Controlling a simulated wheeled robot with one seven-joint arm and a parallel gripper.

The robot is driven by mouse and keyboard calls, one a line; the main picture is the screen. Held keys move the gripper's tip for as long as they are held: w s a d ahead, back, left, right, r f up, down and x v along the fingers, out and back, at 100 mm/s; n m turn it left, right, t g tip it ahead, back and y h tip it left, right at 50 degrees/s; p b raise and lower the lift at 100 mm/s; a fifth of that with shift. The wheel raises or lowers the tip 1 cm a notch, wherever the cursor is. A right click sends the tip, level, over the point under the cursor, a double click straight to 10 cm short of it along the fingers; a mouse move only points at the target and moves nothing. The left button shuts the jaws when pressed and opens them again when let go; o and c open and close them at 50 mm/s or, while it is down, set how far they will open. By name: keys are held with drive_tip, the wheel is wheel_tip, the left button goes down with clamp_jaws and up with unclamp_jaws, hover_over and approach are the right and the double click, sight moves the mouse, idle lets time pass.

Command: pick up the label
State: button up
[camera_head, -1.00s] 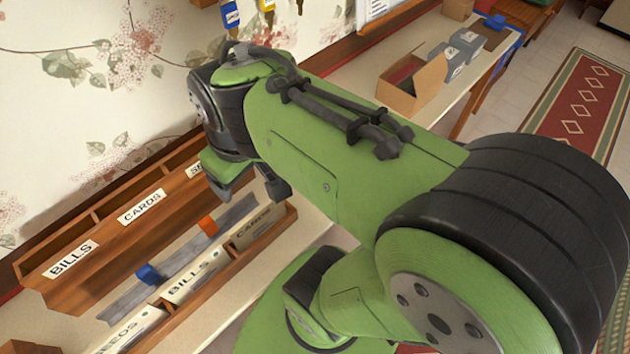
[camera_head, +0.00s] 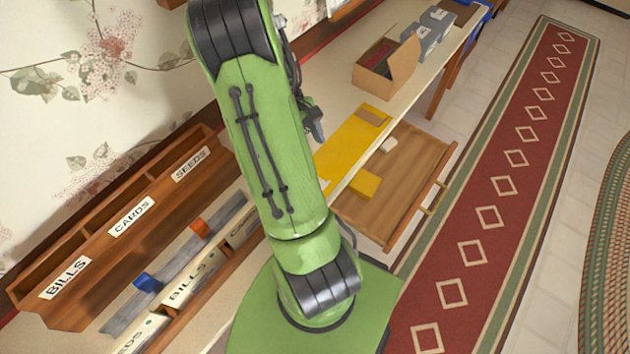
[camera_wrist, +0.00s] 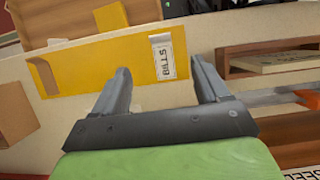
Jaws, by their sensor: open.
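A white label (camera_wrist: 162,57) reading "BILLS" lies on the right part of a flat yellow envelope in the wrist view. The yellow envelope (camera_wrist: 85,62) also shows on the table in the head view (camera_head: 350,145), where my arm hides the label. My gripper (camera_wrist: 163,80) is open and empty, its two fingers pointing toward the envelope's near edge with the label beyond the gap between them. In the head view only a small part of my gripper (camera_head: 317,128) shows beside my arm, near the envelope.
A wooden rack (camera_head: 100,260) marked BILLS, CARDS and SEEDS stands along the wall at left. An open cardboard box (camera_head: 385,70) stands farther along the table.

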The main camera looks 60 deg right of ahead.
sight(325, 186)
drive_tip(key=b+x, duration=0.2)
drive_tip(key=x, duration=1.1)
drive_tip(key=shift+f+b, duration=0.3)
drive_tip(key=c, duration=1.1)
